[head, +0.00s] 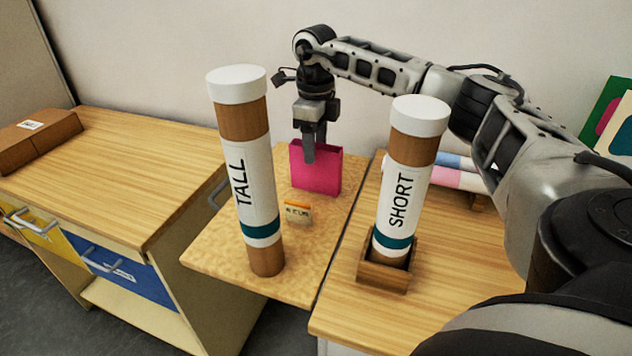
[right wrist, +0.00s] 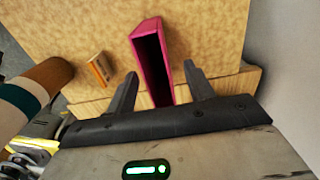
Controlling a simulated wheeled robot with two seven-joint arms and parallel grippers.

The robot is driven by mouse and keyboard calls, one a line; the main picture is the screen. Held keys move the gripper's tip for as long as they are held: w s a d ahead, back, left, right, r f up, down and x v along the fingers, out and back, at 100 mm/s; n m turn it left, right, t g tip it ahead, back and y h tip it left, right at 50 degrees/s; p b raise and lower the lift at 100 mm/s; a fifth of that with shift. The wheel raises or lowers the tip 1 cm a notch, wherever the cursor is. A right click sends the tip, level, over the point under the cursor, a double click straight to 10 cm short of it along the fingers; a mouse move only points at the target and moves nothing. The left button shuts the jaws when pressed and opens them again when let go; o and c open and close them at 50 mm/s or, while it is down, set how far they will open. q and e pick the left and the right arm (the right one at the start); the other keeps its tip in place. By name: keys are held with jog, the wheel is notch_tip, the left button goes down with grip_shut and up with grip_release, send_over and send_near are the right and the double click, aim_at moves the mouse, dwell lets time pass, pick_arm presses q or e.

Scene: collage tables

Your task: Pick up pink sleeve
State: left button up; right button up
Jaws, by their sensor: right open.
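The pink sleeve (head: 316,176) stands upright on the light middle board, behind the tubes in the head view. It looks like a thin box with an open top. My right gripper (head: 309,157) points down at the sleeve's top from above. In the right wrist view the sleeve (right wrist: 151,58) lies between the two spread fingers of my right gripper (right wrist: 161,92), with a gap showing on each side. The gripper is open and holds nothing. I cannot tell how far down the fingers reach along the sleeve. My left gripper is not in view.
A tube marked TALL (head: 243,170) stands on the middle board (head: 222,250), left of a small orange-and-white block (head: 298,212). A tube marked SHORT (head: 404,180) stands in a wooden holder (head: 384,275) on the right table. A brown box (head: 38,138) lies on the left cabinet.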

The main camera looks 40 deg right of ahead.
aim_at(316, 164)
jog(key=f+b, duration=0.5)
jog(key=shift+s+f, duration=0.15)
jog(key=shift+s, duration=0.05)
jog(key=shift+a, duration=0.1)
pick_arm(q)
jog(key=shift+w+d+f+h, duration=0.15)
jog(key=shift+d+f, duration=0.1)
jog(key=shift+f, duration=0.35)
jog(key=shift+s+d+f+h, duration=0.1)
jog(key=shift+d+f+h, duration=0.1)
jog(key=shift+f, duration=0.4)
pick_arm(e)
jog(key=c, duration=1.1)
